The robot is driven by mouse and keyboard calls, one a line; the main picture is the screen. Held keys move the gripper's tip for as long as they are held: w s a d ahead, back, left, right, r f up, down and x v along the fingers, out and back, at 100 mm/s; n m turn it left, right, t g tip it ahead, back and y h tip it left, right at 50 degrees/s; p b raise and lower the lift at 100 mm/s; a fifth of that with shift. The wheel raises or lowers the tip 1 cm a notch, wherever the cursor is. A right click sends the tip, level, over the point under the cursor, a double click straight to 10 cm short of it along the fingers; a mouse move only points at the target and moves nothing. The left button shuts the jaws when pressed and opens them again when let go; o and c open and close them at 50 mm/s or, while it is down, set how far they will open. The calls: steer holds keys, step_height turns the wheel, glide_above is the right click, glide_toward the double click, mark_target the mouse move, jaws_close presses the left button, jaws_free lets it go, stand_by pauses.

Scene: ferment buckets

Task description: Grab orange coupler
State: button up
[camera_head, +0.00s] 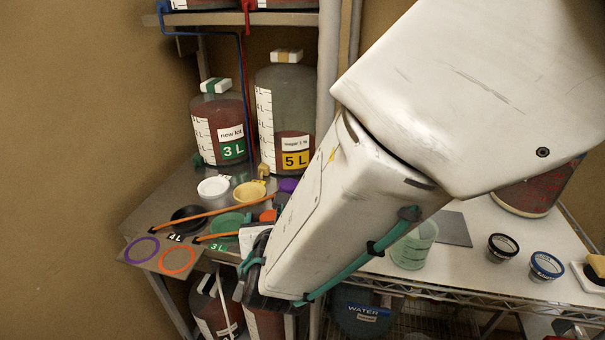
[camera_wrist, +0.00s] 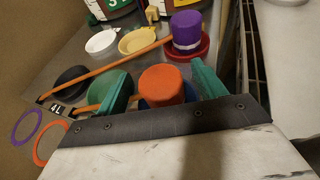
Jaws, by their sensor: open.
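The orange coupler (camera_wrist: 162,85) is a short upright cylinder, seen in the wrist view between my two green fingers. It seems to sit in a blue dish (camera_wrist: 189,93), mostly hidden. In the head view only a bit of the orange coupler (camera_head: 268,215) shows beside my arm. My gripper (camera_wrist: 160,83) is open, with one finger to the left and one to the right of the coupler. Gaps show on both sides, and I cannot tell how low the fingertips are. A purple coupler (camera_wrist: 187,29) stands in a red dish (camera_wrist: 192,50) behind it.
White (camera_head: 213,187), yellow (camera_head: 249,193), black (camera_head: 187,217) and green (camera_head: 227,222) dishes crowd the shelf, with orange sticks across them. Purple (camera_head: 142,250) and orange (camera_head: 177,260) rings mark the front. Large bottles (camera_head: 219,120) stand behind. A pale green cup (camera_head: 413,245) is right of my arm.

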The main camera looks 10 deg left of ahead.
steer(key=shift+w, duration=0.1)
steer(key=c, duration=1.1)
steer(key=shift+c, duration=0.2)
